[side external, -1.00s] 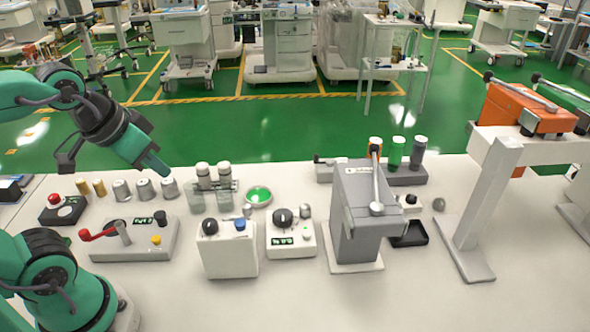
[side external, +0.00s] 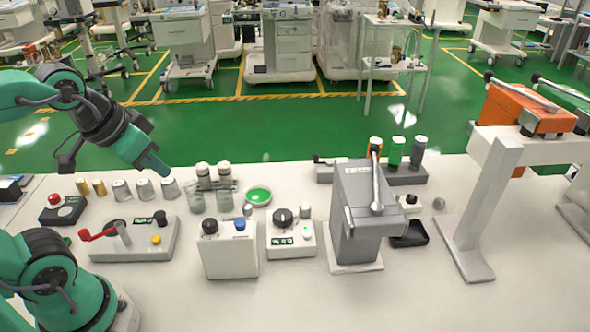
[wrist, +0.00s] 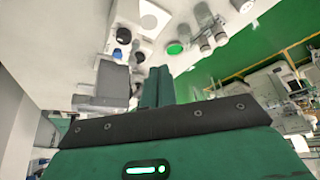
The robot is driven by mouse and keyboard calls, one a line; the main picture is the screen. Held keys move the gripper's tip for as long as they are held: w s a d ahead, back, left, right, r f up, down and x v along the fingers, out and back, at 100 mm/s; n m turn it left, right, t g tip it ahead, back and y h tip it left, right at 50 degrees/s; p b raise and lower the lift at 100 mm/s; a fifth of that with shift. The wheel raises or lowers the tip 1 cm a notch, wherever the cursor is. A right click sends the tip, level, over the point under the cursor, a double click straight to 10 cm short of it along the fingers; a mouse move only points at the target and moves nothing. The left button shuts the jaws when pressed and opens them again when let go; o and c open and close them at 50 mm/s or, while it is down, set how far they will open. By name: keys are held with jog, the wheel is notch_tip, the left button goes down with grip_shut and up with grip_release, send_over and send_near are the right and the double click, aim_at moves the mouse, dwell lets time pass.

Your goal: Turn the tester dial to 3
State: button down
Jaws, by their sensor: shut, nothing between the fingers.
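A small white box (side external: 290,252) with one large black dial (side external: 283,216) and a lit green display (side external: 282,241) stands mid-bench; it looks like the tester. The dial's setting is too small to read. Left of it is a taller white box (side external: 229,262) with a black knob (side external: 209,227) and a blue knob (side external: 239,224). My gripper (side external: 160,171) is shut and empty, raised at the left, well apart from the dial. Its green fingers also show in the wrist view (wrist: 157,86), where black-knobbed white boxes appear beyond them, too small to tell apart.
A grey lever press (side external: 361,232) stands just right of the dial box. A green dish (side external: 258,196) and grey-capped jars (side external: 203,175) sit behind. A red-handled box (side external: 137,240) is at left, a large orange-topped stand (side external: 468,215) at right. The front bench is clear.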

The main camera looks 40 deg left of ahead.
jog(key=c, duration=1.3)
grip_release()
jog(key=shift+w, duration=0.15)
jog(key=o, duration=0.4)
jog(key=shift+w+d+r, duration=0.1)
jog(key=shift+w, duration=0.1)
jog(key=shift+c, duration=0.2)
jog(key=shift+o, duration=0.9)
jog(key=shift+w+d+m, duration=0.1)
jog(key=shift+w+m, duration=0.25)
jog(key=shift+m, duration=0.05)
jog(key=w+d+f+m+g, duration=0.2)
jog(key=w+d+f+m, duration=0.1)
jog(key=w, duration=0.3)
jog(key=w+d+f+m+g, duration=0.1)
jog(key=w+d+f+m, duration=0.2)
jog(key=w+f+m, duration=0.2)
jog(key=w+d+f+m+g, duration=0.2)
jog(key=w+d+f+m, duration=0.1)
jog(key=w, duration=0.5)
jog(key=shift+w+f+m+g, duration=0.15)
jog(key=shift+f+m+g, duration=0.3)
jog(key=shift+m, duration=0.75)
jog(key=shift+w+d+f, duration=0.15)
jog(key=shift+f, duration=0.15)
